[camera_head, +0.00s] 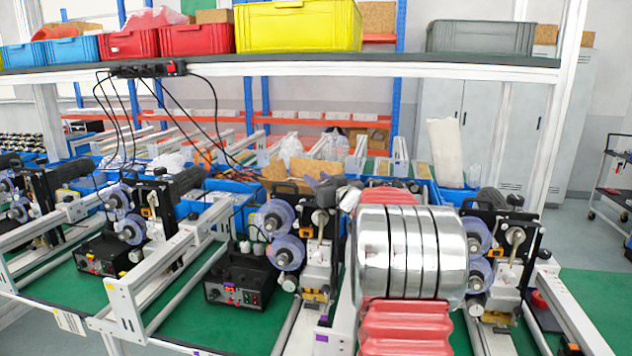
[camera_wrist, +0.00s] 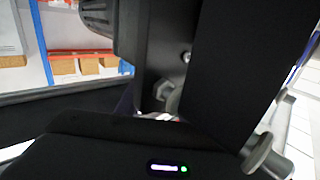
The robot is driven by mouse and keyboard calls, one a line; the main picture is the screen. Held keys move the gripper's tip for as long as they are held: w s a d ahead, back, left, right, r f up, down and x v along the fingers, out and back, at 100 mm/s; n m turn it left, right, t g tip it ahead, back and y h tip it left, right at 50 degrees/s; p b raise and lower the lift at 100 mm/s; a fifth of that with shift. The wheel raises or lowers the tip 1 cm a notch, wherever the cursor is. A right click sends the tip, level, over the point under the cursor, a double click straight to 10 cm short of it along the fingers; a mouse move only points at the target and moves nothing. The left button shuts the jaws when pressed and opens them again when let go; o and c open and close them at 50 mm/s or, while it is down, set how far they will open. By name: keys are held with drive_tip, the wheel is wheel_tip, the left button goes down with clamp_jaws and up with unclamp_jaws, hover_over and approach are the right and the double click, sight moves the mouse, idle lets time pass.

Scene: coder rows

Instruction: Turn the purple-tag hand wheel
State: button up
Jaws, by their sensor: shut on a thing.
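The purple-tag machine stands in the middle of the bench in the head view, with clear purple rollers (camera_head: 278,215) and a small purple tag (camera_head: 320,338) on its white rail. A round metal hand wheel (camera_head: 320,217) is on its black upper plate. In the wrist view dark parts fill most of the picture, and a metal knob (camera_wrist: 168,96) shows beside a black plate. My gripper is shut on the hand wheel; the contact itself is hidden.
Similar machines stand to the left (camera_head: 150,200) and right (camera_head: 505,250), close by. A black control box (camera_head: 240,285) sits left of the middle machine. A shelf (camera_head: 300,68) with coloured crates crosses above. Cables hang at the back left. Green bench top is clear at far right.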

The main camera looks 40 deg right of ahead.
sight(327, 180)
drive_tip(key=shift+d+r+m+h, duration=0.1)
drive_tip(key=shift+m+h, duration=0.4)
drive_tip(key=shift+h, duration=0.3)
drive_tip(key=shift+s+d+m+g+h, duration=0.1)
drive_tip(key=shift+d+m+g+h, duration=0.1)
drive_tip(key=shift+m+g+h, duration=0.55)
drive_tip(key=shift+s+d+m+g+h, duration=0.1)
drive_tip(key=shift+d+m+g+h, duration=0.3)
drive_tip(key=shift+h, duration=0.6)
drive_tip(key=shift+s+m+g+h, duration=0.1)
drive_tip(key=shift+m+g+h, duration=0.35)
drive_tip(key=shift+m+h, duration=0.35)
drive_tip(key=shift+s+d+m+g+h, duration=0.1)
drive_tip(key=shift+d+m+g+h, duration=0.05)
drive_tip(key=shift+m+g+h, duration=0.5)
drive_tip(key=shift+s+d+m+g+h, duration=0.15)
drive_tip(key=shift+m+g+h, duration=0.25)
drive_tip(key=shift+g+h, duration=0.25)
drive_tip(key=shift+d+m+g+h, duration=0.1)
drive_tip(key=shift+m+g+h, duration=0.3)
drive_tip(key=shift+h, duration=0.05)
drive_tip(key=shift+s+d+m+g+h, duration=0.2)
drive_tip(key=shift+s+m+g+h, duration=0.1)
drive_tip(key=shift+m+g+h, duration=0.5)
drive_tip(key=o, duration=1)
drive_tip(key=shift+o, duration=0.2)
drive_tip(key=shift+a, duration=0.15)
